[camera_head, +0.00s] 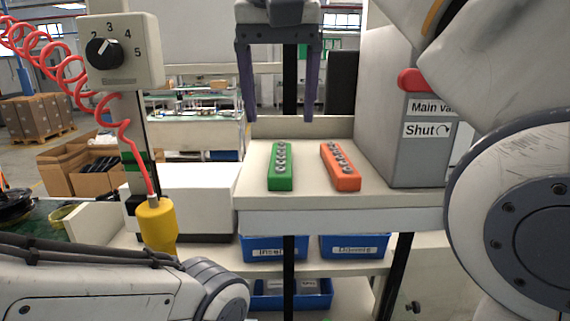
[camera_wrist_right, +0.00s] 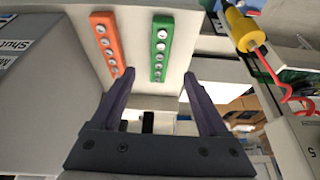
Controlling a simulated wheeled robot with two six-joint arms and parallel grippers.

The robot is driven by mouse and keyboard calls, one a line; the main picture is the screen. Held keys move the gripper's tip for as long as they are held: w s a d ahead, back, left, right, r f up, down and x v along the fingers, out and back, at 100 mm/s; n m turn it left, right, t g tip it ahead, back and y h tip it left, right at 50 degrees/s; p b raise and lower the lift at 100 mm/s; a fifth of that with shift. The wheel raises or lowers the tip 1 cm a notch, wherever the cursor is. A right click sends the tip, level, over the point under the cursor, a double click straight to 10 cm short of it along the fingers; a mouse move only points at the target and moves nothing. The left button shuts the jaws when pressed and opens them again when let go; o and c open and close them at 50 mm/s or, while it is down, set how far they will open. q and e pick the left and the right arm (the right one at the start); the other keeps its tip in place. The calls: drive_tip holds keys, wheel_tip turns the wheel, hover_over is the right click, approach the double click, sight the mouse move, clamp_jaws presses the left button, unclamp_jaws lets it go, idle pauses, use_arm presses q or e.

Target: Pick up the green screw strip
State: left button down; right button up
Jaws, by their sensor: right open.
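The green screw strip (camera_head: 280,169) lies on a pale shelf (camera_head: 335,219), left of an orange strip, with a row of metal screws along its top. My right gripper (camera_head: 279,118) hangs above and behind the strips in the head view, its two purple fingers pointing down. It is open and empty, apart from the strip. My left gripper is out of view; only part of my left arm shows.
The orange screw strip (camera_head: 340,167) lies close to the right. A grey box (camera_head: 417,150) with a red handle and "Shut" label stands right of it. A yellow tool (camera_head: 156,225) hangs on a red coiled hose at left. Blue bins (camera_head: 274,249) sit below the shelf.

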sight(281, 158)
drive_tip(key=shift+b+x, duration=0.5)
drive_tip(key=shift+x, duration=3.9)
drive_tip(key=shift+s, duration=0.1)
clamp_jaws()
